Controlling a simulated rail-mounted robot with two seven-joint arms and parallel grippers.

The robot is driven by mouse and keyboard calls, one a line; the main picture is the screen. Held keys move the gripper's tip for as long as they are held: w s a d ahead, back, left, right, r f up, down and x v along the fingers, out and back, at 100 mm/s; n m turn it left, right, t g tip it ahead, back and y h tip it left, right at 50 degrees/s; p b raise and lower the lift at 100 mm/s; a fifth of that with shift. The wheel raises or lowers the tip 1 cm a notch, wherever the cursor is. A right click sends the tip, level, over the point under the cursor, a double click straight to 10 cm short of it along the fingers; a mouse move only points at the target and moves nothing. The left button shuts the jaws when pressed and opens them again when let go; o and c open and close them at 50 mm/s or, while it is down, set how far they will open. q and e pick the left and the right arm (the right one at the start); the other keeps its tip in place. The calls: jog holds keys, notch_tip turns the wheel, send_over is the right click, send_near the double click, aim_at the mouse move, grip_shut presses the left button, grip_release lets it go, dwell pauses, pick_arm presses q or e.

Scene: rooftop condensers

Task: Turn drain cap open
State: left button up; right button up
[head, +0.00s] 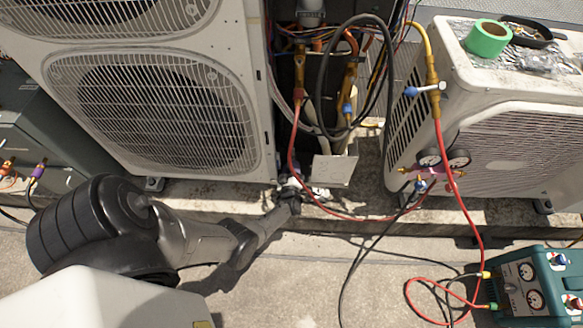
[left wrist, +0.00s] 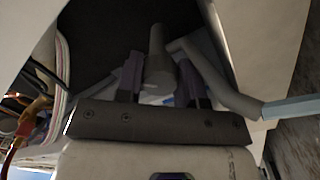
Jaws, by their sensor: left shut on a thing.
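My left gripper (head: 291,186) reaches to the foot of the large condenser, beside its open service bay. In the left wrist view its two dark fingers (left wrist: 160,78) stand either side of a grey, rounded part, which looks like the drain cap (left wrist: 157,55). The gripper is shut on it. A grey bent pipe (left wrist: 220,82) runs from beside it to the right and ends in a pale blue section. In the head view the cap is too small and too covered by the gripper to make out. My right gripper is not in view.
The large condenser (head: 150,105) stands close above my arm. A red hose (head: 290,155) hangs just over the gripper. A loose panel (head: 334,168) is to its right. Gauges (head: 443,160) hang before the smaller condenser (head: 510,140). A teal machine (head: 535,290) stands at lower right.

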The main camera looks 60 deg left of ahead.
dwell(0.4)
pick_arm(q)
jog(key=o, duration=0.9)
jog(key=shift+s+d, duration=0.1)
jog(key=shift+s+d+r+p, duration=0.1)
jog(key=shift+s+d+p, duration=0.05)
jog(key=shift+d+p, duration=0.15)
jog(key=p+v, duration=0.4)
jog(key=v, duration=0.9)
